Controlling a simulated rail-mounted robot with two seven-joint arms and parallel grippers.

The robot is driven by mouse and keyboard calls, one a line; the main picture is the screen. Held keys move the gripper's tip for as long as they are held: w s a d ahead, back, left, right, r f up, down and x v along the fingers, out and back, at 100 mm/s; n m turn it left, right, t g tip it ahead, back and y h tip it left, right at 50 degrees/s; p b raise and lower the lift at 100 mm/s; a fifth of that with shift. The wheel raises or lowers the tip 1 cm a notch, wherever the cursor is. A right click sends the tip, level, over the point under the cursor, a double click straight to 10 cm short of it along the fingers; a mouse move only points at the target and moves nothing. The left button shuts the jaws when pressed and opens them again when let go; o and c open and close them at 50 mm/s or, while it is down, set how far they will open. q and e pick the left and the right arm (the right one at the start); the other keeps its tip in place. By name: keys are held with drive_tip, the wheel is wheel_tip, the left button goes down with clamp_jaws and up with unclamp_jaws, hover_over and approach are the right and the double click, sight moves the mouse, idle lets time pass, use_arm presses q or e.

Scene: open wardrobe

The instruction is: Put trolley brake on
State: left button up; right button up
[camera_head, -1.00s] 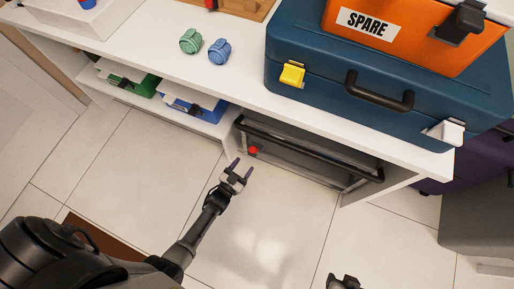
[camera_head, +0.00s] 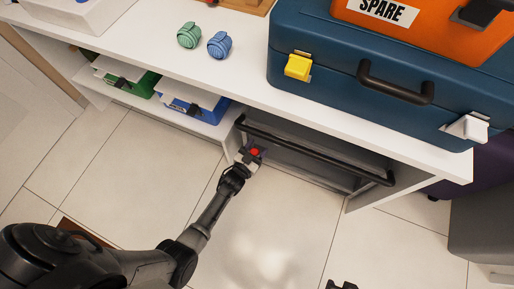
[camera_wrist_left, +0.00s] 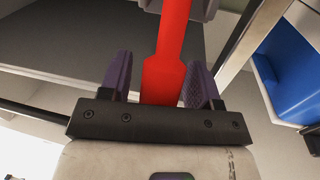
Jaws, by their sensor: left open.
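The grey trolley (camera_head: 300,168) stands low under the white counter, with a black bar handle (camera_head: 318,151) across its front. A red lever (camera_head: 255,152) sits near the trolley's left end. My left gripper (camera_head: 247,157) is at this lever, low over the floor. In the left wrist view the red lever (camera_wrist_left: 168,78) runs between the two purple fingers of my open left gripper (camera_wrist_left: 160,82), with a gap on the left; contact on the right is unclear. A dark piece at the bottom edge of the head view, probably my right gripper (camera_head: 342,285), is mostly cut off.
A blue case (camera_head: 330,80) with an orange SPARE box (camera_head: 430,30) sits on the white counter (camera_head: 140,45). A green and a blue round object stand left of it. Green and blue boxes (camera_head: 192,104) fill the low shelf left of the trolley. The tiled floor in front is clear.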

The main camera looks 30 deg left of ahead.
use_arm(q)
drive_tip(key=shift+d, duration=0.1)
clamp_jaws()
idle(0.3)
drive_tip(key=shift+s+d+f+m+t+h, duration=0.1)
drive_tip(key=shift+s+f+m+t, duration=0.15)
drive_tip(key=shift+s+t, duration=0.45)
drive_tip(key=shift+s+a+f+m+t+h, duration=0.15)
drive_tip(key=shift+s+f+t, duration=0.15)
drive_tip(key=shift+t, duration=0.8)
drive_tip(key=shift+s+d+f+m+t+h, duration=0.2)
drive_tip(key=shift+s+t, duration=0.3)
drive_tip(key=shift+t, duration=0.4)
unclamp_jaws()
